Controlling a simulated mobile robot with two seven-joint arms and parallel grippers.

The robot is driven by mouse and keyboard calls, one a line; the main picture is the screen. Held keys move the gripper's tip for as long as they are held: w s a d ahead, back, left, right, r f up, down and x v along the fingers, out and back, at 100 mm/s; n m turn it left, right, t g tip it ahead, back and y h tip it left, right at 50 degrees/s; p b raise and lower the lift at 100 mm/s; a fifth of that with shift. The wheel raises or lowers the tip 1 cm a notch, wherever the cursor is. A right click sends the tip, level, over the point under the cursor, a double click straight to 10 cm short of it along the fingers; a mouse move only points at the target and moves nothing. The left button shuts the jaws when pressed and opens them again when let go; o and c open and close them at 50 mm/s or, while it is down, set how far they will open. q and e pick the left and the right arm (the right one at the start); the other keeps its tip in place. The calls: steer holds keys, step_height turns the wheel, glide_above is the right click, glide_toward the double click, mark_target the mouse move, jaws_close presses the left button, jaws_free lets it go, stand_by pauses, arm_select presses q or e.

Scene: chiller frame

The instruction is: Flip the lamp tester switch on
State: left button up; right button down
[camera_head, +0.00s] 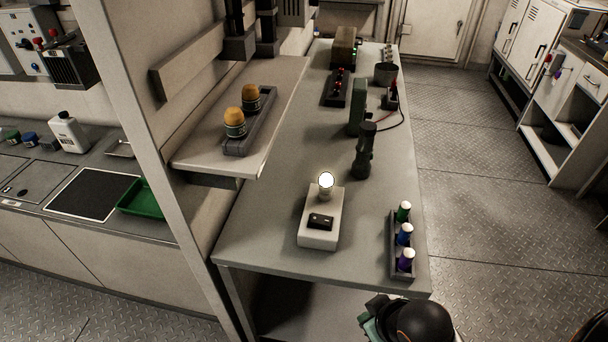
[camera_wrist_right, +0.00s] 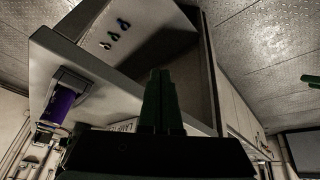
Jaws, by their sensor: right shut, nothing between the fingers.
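The lamp tester (camera_head: 318,238) is a pale box on the near part of the grey table. Its bulb (camera_head: 326,181) glows bright white at the far end. A black rocker switch (camera_head: 320,221) sits on top at the near end; its exact tilt is too small to tell. My right gripper (camera_head: 376,304) is at the table's near right edge, apart from the tester and partly hidden by my dark wrist. In the right wrist view its dark green fingers (camera_wrist_right: 162,90) are together with nothing between them.
A dark rack (camera_head: 394,258) with green, blue and purple-based bulbs stands right of the tester. A black flashlight (camera_head: 364,152) stands behind it. A shelf (camera_head: 230,125) with two orange-topped lamps overhangs the left side. The tabletop between tester and rack is clear.

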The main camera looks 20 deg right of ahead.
steer(key=w+r+n+t, duration=0.2)
steer(key=w+r+t, duration=0.7)
steer(key=w+r, duration=0.65)
steer(key=w+a+r+n+t+y, duration=0.1)
steer(key=a+r+n+t+y, duration=0.1)
steer(key=r, duration=0.7)
steer(key=w+a+r+n+t+y, duration=0.2)
steer(key=r+n+t+y, duration=0.3)
steer(key=r, duration=0.4)
steer(key=shift+a+r+n+t, duration=0.4)
steer(key=shift+a+n, duration=0.1)
steer(key=shift+a, duration=0.35)
steer(key=shift+w, duration=0.1)
